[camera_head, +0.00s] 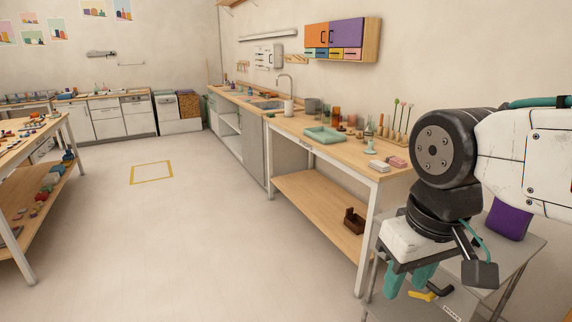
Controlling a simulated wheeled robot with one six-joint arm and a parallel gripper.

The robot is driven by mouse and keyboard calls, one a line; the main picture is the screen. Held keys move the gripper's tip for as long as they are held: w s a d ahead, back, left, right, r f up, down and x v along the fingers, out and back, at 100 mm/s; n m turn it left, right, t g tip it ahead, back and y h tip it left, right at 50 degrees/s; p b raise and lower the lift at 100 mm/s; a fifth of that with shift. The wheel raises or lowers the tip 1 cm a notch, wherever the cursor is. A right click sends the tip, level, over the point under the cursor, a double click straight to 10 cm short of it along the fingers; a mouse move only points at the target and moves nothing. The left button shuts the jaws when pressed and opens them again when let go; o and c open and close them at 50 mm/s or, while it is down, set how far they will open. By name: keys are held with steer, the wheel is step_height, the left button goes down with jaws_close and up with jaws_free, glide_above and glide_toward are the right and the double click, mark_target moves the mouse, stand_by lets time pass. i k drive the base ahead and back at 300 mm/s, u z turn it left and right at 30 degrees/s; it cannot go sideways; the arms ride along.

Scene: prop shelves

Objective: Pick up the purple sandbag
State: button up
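A purple block-like bag (508,219), which looks like the sandbag, sits on a grey side table at the right edge, partly hidden behind my white arm. My gripper (409,279) hangs in front of that table, to the left of and below the purple bag in the picture. Its two teal fingers point down with a gap between them. Nothing shows between them, and they are clear of the bag.
The grey table (522,247) is at right. A wooden workbench (340,150) beside it holds a green tray (324,136), bottles and small blocks. A brown caddy (354,220) sits on its lower shelf. The middle floor is open.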

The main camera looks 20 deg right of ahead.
mark_target(512, 223)
steer(key=z, duration=1)
steer(key=i, duration=1)
steer(key=z, duration=0.9)
